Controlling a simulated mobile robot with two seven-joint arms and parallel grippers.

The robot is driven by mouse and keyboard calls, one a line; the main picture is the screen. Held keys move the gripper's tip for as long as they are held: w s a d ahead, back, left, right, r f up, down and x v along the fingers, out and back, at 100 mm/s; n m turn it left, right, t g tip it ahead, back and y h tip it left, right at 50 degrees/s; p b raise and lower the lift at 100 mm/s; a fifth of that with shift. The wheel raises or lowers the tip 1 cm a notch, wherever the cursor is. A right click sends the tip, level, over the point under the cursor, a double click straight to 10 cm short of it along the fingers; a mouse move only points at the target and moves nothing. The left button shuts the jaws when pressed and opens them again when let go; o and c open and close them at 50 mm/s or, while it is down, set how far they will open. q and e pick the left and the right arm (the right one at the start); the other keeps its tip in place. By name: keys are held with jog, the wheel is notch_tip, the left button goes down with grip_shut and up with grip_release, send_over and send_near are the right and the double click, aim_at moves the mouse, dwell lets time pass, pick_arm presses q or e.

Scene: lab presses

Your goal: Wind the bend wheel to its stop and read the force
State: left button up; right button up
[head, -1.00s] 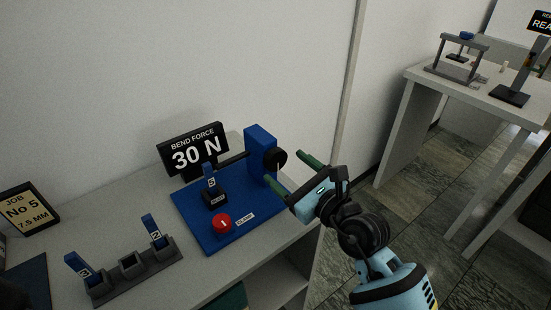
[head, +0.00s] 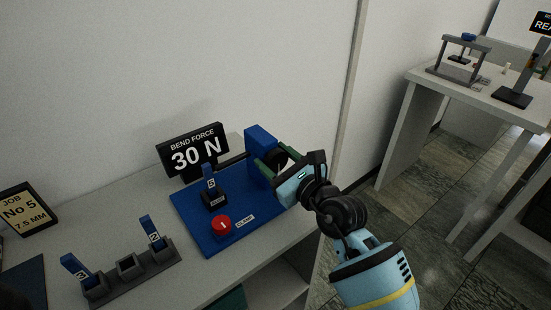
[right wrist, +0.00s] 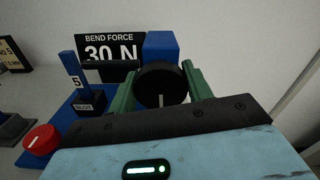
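The black bend wheel (head: 283,157) sits on the side of a blue block (head: 259,143) on a blue base (head: 186,205). It also shows in the right wrist view (right wrist: 160,84), with a white mark low on its face. My right gripper (head: 271,156) is open, with its green fingers on either side of the wheel. I cannot tell whether they touch it. The force display (head: 193,153) reads 30 N. A blue strip marked 5 (head: 209,181) stands upright in the black slot (head: 214,200). My left gripper is not in view.
A red clamp knob (head: 221,225) is at the base's front. A grey rack (head: 129,268) holds strips 3 (head: 76,266) and 2 (head: 150,231), its middle slot empty. A job card (head: 25,211) reads No 5, 7.5 MM. Another table (head: 480,92) stands at right.

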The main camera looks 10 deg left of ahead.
jog(key=c, duration=0.3)
jog(key=m+p, duration=0.2)
jog(key=shift+r+m+p, duration=0.35)
jog(key=shift+m+p, duration=0.05)
jog(key=shift+f+m+p, duration=0.2)
jog(key=shift+m+p, duration=0.15)
jog(key=shift+m, duration=0.25)
jog(key=shift+f, duration=0.2)
jog(key=o, duration=1)
jog(key=shift+d, duration=0.1)
jog(key=shift+c, duration=0.2)
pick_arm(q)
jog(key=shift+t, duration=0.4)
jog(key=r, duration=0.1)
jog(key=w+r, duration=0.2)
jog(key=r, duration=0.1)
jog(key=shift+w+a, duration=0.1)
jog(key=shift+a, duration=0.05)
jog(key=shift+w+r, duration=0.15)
